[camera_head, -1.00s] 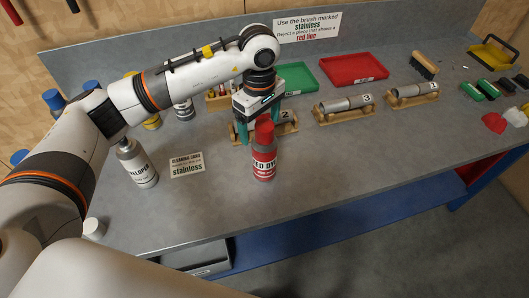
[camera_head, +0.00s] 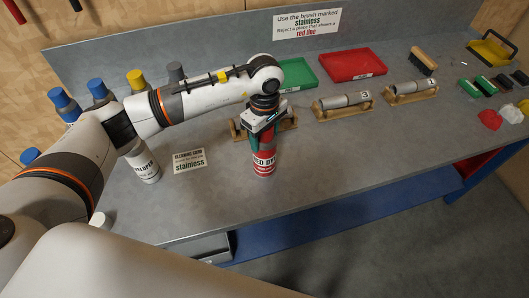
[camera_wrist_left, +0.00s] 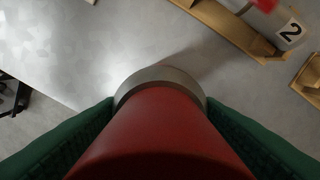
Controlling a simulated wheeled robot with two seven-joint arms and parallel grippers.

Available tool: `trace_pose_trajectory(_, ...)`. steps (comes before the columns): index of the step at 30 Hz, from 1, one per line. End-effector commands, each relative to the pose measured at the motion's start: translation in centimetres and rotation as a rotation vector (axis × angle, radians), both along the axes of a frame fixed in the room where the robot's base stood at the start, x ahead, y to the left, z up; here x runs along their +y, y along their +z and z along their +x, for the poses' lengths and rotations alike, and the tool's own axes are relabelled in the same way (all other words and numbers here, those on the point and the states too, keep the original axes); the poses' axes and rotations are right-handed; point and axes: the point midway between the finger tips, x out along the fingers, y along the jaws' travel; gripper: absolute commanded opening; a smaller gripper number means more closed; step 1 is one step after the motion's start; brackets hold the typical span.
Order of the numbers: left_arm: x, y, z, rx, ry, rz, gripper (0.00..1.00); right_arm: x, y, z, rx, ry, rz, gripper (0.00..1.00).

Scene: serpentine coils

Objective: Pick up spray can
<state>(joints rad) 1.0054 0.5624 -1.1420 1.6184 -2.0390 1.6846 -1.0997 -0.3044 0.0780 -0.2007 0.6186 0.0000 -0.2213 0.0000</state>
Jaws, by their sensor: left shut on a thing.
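The red spray can (camera_head: 264,162), with a white-lettered "RED DYE" label, is upright near the middle of the bench. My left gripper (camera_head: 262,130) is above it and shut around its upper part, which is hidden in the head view. In the left wrist view the red can (camera_wrist_left: 160,130) fills the space between the green finger pads, which touch both its sides. I cannot tell for sure whether its base is on the bench or just off it. My right gripper is not in view.
Wooden stands with metal tubes (camera_head: 346,100), a green tray (camera_head: 298,74) and a red tray (camera_head: 352,65) are behind. The bench front right of the can is clear.

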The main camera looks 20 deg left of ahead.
Motion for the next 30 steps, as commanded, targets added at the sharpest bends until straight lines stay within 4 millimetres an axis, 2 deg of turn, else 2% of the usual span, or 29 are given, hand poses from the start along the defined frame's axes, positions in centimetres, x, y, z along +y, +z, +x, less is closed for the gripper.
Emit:
trace_pose_trajectory(1,0.0,0.0,0.0,-0.001,0.0,0.0,0.27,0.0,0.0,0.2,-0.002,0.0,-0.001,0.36)
trace_pose_trajectory(5,0.0,0.0,0.0,-0.001,0.0,0.0,0.06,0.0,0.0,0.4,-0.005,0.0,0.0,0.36)
trace_pose_trajectory(14,0.0,0.6,0.2,-0.005,0.001,-0.003,0.06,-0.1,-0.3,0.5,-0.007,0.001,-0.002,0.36)
trace_pose_trajectory(17,0.0,1.9,0.2,-0.009,0.0,-0.003,0.06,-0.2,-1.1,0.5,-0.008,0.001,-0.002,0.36)
trace_pose_trajectory(24,0.0,6.6,0.2,-0.008,-0.001,-0.003,0.06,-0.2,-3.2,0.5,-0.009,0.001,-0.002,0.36)
trace_pose_trajectory(30,0.0,9.4,0.1,-0.005,0.0,-0.001,0.06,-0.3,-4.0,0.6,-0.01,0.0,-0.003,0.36)
